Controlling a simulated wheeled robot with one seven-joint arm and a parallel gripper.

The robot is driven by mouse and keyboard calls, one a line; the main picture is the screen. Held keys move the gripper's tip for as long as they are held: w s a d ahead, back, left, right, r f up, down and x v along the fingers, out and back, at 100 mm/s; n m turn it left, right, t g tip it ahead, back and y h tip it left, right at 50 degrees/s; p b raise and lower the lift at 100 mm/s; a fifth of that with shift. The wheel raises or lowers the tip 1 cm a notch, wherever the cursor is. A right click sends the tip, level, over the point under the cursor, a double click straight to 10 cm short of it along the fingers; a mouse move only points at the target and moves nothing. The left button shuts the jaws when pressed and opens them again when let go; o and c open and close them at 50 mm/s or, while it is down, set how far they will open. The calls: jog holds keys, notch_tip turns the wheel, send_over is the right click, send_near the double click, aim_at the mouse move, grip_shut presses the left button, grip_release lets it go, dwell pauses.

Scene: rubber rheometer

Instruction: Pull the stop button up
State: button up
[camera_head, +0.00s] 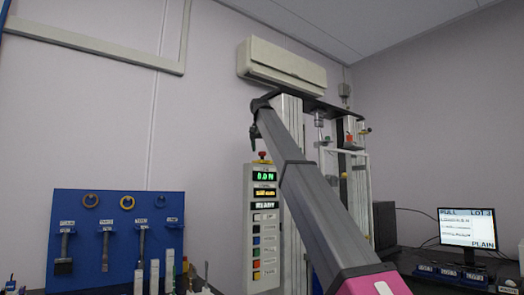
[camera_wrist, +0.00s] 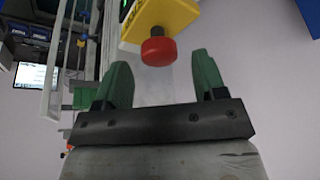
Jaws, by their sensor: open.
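The red stop button (camera_head: 262,154) sits on top of the tall grey control panel (camera_head: 249,236) in the head view. In the wrist view the red stop button (camera_wrist: 158,50) shows large on its yellow housing (camera_wrist: 170,18), joined by a dark stem. My gripper (camera_wrist: 163,68) is open, with its two green fingers spread and nothing between them. The button appears just beyond the fingertips, in line with the gap; I cannot tell the exact distance. In the head view my gripper (camera_head: 254,135) is small and dark, a little above and left of the button.
The testing machine's frame (camera_head: 357,185) stands right of the panel, partly hidden by my arm. A blue tool board (camera_head: 112,262) is at left. A monitor (camera_head: 467,228) stands on the bench at right. An air conditioner (camera_head: 282,66) hangs above. The wall left of the panel is clear.

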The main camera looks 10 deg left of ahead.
jog(key=v, duration=0.9)
jog(key=shift+r, duration=0.25)
